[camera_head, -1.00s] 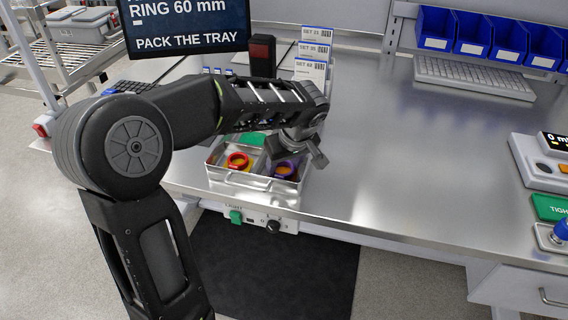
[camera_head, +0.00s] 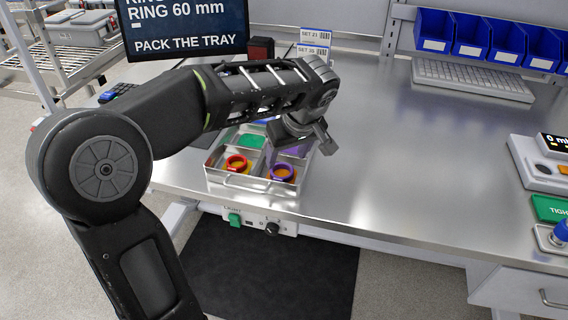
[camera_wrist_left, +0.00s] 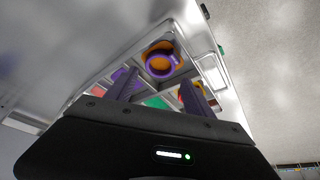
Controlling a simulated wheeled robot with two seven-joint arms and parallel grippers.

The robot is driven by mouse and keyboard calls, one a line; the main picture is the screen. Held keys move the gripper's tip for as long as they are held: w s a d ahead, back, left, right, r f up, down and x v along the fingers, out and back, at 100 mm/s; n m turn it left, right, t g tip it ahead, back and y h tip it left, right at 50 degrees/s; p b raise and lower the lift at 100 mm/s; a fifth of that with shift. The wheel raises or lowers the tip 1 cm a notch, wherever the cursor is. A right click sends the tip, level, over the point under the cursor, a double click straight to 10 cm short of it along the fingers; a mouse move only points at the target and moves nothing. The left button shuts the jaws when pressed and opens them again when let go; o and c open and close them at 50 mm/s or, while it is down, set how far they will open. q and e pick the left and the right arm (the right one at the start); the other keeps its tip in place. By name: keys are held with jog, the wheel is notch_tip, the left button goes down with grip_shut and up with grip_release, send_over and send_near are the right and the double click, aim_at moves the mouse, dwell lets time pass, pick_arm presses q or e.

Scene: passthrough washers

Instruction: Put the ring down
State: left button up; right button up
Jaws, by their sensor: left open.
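The metal tray (camera_head: 209,172) stands near the table's front edge, divided into compartments. A purple ring (camera_head: 283,165) with orange inside it lies in the front right compartment. It also shows in the left wrist view (camera_wrist_left: 163,66), beyond the fingers and apart from them. A red ring (camera_head: 237,163) lies in the front left compartment. My left gripper (camera_head: 312,142) is above the tray's back right part, behind the purple ring. In the left wrist view its fingers (camera_wrist_left: 158,88) are spread with nothing held between them. My right gripper is out of view.
The back compartments show a green patch (camera_head: 251,141) and a purple patch (camera_head: 297,150), the latter partly hidden by my gripper. Set cards (camera_head: 315,42) and a monitor (camera_head: 185,25) stand behind. The table right of the tray is clear, up to the gauge unit (camera_head: 545,165).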

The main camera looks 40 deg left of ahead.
pick_arm(q)
jog(key=v, duration=0.5)
jog(key=shift+s+d+r, duration=0.1)
jog(key=shift+d+r, duration=0.05)
jog(key=shift+r, duration=0.2)
